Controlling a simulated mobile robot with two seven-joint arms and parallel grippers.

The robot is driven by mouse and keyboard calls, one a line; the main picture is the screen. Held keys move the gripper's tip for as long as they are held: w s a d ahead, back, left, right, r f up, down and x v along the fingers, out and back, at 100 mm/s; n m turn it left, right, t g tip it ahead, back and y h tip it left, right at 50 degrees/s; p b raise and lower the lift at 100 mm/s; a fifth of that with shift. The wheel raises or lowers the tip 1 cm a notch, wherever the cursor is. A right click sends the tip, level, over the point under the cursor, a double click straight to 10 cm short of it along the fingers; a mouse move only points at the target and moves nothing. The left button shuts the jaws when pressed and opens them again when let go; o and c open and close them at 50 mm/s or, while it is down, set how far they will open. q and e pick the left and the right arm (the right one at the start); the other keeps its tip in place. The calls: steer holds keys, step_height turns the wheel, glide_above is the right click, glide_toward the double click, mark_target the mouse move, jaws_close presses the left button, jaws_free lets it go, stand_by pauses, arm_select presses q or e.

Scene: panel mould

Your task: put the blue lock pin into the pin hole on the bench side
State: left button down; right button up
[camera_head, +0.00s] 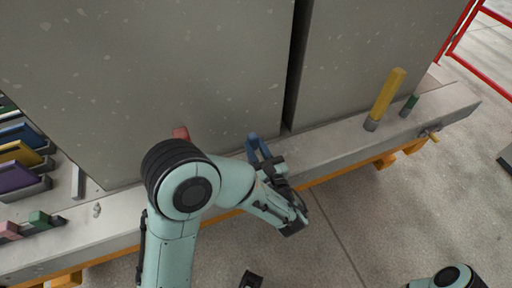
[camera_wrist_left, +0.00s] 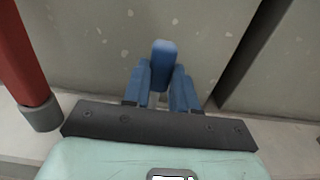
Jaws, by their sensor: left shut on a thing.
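The blue lock pin (camera_wrist_left: 163,62) stands upright between the blue fingers of my left gripper (camera_wrist_left: 160,88) in the left wrist view. The gripper is shut on it, and the pin's top rises above the fingertips. Its lower part is hidden by the gripper. In the head view my left gripper (camera_head: 258,147) is over the bench ledge (camera_head: 330,142), close to the grey panel face; I cannot separate the pin from the blue fingers there. I cannot make out an empty pin hole; the gripper and arm cover part of the ledge. My right gripper's fingers do not show.
Large grey panels (camera_head: 180,70) rise behind the ledge with a dark gap between them. A red post (camera_head: 181,133) stands left of my gripper. A tall yellow post (camera_head: 387,98) and a green one (camera_head: 411,104) stand right. Floor in front is mostly clear.

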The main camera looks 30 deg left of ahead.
arm_select(q)
steer(key=shift+f+b, duration=2.15)
steer(key=shift+f, duration=0.65)
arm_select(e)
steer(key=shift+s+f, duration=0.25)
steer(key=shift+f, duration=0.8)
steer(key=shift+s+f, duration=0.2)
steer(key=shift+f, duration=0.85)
arm_select(q)
steer(key=c, duration=0.8)
jaws_free()
steer(key=shift+s+d, duration=0.3)
steer(key=shift+d, duration=0.2)
steer(key=v, duration=1.2)
steer(key=shift+s, duration=0.2)
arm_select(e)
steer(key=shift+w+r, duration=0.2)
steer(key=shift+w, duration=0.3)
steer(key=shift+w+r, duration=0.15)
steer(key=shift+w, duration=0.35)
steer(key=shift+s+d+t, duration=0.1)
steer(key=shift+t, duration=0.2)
